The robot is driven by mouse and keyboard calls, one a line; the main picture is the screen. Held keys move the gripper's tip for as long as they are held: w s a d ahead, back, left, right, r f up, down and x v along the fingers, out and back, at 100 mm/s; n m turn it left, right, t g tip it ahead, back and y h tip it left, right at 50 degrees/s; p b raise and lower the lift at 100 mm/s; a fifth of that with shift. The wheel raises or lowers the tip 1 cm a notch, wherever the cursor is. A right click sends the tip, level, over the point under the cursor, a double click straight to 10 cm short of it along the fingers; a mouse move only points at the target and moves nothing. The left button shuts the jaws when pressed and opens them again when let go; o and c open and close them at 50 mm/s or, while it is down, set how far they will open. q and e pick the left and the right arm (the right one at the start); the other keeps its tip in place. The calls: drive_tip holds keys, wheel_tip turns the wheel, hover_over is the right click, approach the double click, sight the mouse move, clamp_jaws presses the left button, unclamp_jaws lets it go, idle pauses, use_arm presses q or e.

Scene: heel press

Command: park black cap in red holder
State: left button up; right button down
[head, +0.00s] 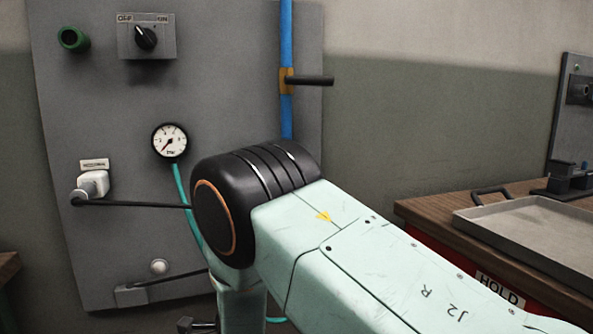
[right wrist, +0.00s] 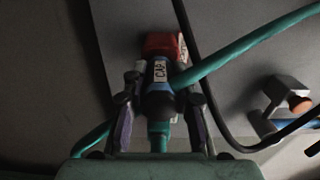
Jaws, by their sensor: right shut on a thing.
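My right gripper (right wrist: 160,88) is shut on a dark piece (right wrist: 157,105) with blue on it and a white CAP label, which I take for the black cap. A red block (right wrist: 163,44), apparently the red holder, lies right beyond the label in the right wrist view. The cap's far end is up against it or overlaps it in the picture; I cannot tell whether it is seated. In the head view my right arm hides the gripper, cap and holder. My left gripper is not in view.
A teal hose (right wrist: 245,47) and a black cable (right wrist: 207,85) run close past the gripper. The grey panel (head: 100,240) carries a gauge (head: 169,140), a switch box (head: 147,37) and a blue pipe with a lever (head: 310,81). A bench with a tray (head: 520,215) stands at right.

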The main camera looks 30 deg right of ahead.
drive_tip(key=shift+w, duration=0.25)
drive_tip(key=c, duration=1)
unclamp_jaws()
drive_tip(key=shift+s, duration=0.15)
